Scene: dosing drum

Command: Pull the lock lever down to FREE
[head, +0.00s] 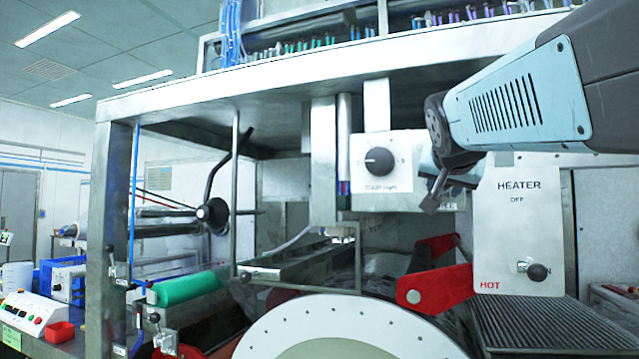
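My arm reaches in from the upper right. My gripper (432,203) is small and dark, pointing down and away in front of a pale plate (450,197) between the gap dial panel and the heater panel. The end of a label, apparently the last letters of FREE, shows on this plate just right of my gripper. I cannot make out the lock lever; my wrist and gripper cover most of the plate. Whether the fingers are open or shut, or touch anything, I cannot tell.
A white panel with a black gap dial (379,161) stands close left of my gripper. The heater panel (520,220) with its black-knobbed lever (537,271) is at the right. Red arms (435,287) and a large pale drum disc (340,330) lie below.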

